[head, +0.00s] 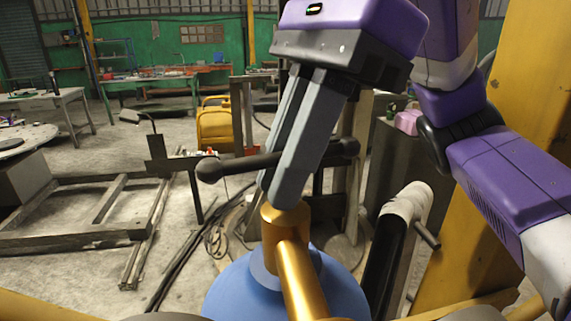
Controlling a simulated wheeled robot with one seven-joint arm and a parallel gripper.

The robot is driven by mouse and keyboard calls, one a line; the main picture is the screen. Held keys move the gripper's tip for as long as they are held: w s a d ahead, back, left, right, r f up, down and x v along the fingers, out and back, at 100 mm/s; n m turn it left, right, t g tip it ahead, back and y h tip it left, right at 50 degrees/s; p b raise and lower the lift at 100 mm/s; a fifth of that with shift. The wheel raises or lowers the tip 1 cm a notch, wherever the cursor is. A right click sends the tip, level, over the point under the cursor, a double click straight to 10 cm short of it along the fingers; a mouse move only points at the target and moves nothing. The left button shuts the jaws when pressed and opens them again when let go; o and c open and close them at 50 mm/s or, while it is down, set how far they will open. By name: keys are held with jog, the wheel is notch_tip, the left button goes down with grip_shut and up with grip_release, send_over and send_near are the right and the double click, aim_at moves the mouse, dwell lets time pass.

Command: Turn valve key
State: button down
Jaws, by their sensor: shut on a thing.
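The valve key shows in the head view as a dark crossbar (242,164) with rounded knobs at its ends. It lies nearly level, slightly higher at the right. A gold valve fitting (285,232) with a gold pipe coming toward me stands below it, on a rounded blue body (238,288). My gripper (277,192) comes down from above with two long grey fingers, tilted. It is shut on the valve key's crossbar near its middle. The fingers hide the bar's middle and any stem, and their tips are just above the gold fitting in the picture.
A black post with a whitish bent top (408,200) stands close at the right. A yellow column (530,100) rises beyond my arm. A metal frame (90,215) lies on the floor at left. Workbenches (165,85) stand farther back.

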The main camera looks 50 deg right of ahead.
jog(key=n+g+b, duration=0.1)
jog(key=n, duration=0.2)
jog(key=shift+n+g, duration=0.3)
jog(key=n+g, duration=0.1)
jog(key=n, duration=0.3)
jog(key=shift+r+n+g, duration=0.1)
jog(key=shift+n+g, duration=0.2)
jog(key=shift+g, duration=0.1)
jog(key=n+p, duration=0.1)
jog(key=n, duration=0.1)
jog(key=n+g+p, duration=0.1)
jog(key=n, duration=0.1)
jog(key=shift+n+g+h, duration=0.3)
jog(key=shift+h, duration=0.1)
jog(key=shift+n+g+h+p, duration=0.4)
jog(key=shift+n+h+p, duration=0.45)
jog(key=shift+n, duration=1.35)
jog(key=c, duration=1.4)
grip_release()
jog(key=shift+d, duration=0.1)
